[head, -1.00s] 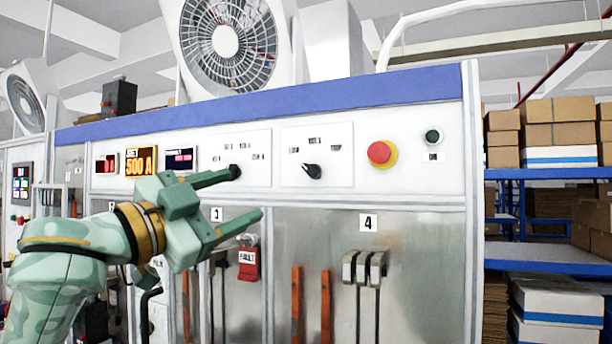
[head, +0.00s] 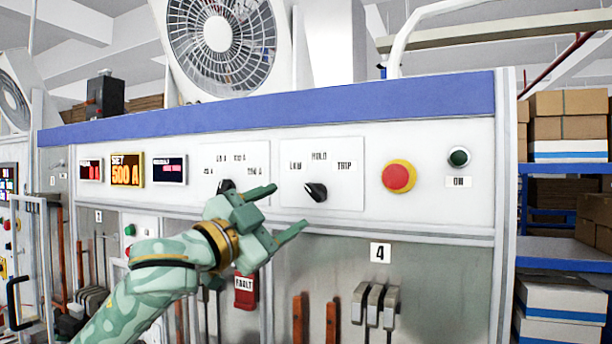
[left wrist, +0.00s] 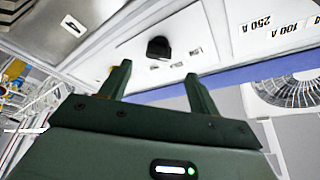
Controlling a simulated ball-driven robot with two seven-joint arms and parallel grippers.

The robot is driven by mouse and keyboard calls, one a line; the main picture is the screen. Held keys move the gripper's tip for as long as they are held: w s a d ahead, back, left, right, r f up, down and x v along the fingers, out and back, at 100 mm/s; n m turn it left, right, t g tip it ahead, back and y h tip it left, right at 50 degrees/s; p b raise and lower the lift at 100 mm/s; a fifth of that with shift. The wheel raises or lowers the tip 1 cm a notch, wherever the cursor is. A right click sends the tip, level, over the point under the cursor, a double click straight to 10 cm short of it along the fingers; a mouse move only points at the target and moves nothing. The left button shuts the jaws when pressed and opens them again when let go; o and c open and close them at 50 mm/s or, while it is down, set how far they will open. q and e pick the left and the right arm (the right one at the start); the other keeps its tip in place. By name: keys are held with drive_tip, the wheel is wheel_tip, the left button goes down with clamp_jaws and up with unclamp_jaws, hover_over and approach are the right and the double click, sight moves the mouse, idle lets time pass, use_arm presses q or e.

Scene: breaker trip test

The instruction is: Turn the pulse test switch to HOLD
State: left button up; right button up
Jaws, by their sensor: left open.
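The pulse test switch (head: 316,191) is a black knob on a white plate marked LOW, HOLD and TRIP. Its pointer leans to the upper left, toward LOW; HOLD is at the top. My left gripper (head: 290,208) is open and empty, just left of and below the knob, its fingers pointing toward the plate's lower edge. In the left wrist view the black knob (left wrist: 158,48) shows beyond and between the two open fingertips (left wrist: 158,70), with a visible gap. My right gripper is in neither view.
A second knob (head: 226,185) on the ampere plate is partly behind my left gripper. A red button (head: 398,177) and a green ON button (head: 458,157) are to the right.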

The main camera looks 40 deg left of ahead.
sight(310, 195)
use_arm(q)
drive_tip(key=p+x, duration=0.2)
drive_tip(key=x, duration=0.5)
drive_tip(key=shift+r+p, duration=0.1)
drive_tip(key=shift+p, duration=0.3)
drive_tip(key=shift+w+d, duration=0.1)
drive_tip(key=shift+w, duration=0.25)
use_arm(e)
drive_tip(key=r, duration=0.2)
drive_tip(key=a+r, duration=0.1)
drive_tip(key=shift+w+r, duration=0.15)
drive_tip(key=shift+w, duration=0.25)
use_arm(q)
drive_tip(key=c, duration=1)
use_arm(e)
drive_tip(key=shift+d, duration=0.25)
